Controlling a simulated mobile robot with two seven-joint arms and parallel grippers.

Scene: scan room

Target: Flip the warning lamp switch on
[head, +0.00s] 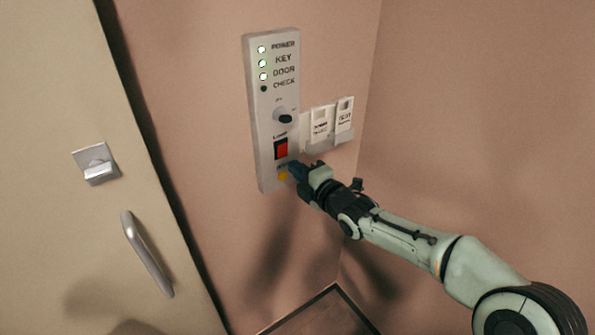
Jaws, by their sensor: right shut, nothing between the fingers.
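The grey control panel (259,154) is fixed to the pink wall. Its red rocker switch (282,149) sits in a dark frame below the word LAMP; the picture is too small to tell which way it is tipped. My right gripper (293,170) is shut and empty. Its fingertips are just below and to the right of the red switch, close to the yellow button (283,176) at the panel's lower end. I cannot tell whether they touch the panel. My left gripper is not in view.
Above the switch are a round knob (284,116) and several indicator lights, green at POWER, KEY and DOOR, dark at CHECK. Cards in a holder (324,141) hang right of the panel. A door with a handle (147,254) and lock (96,163) stands at left.

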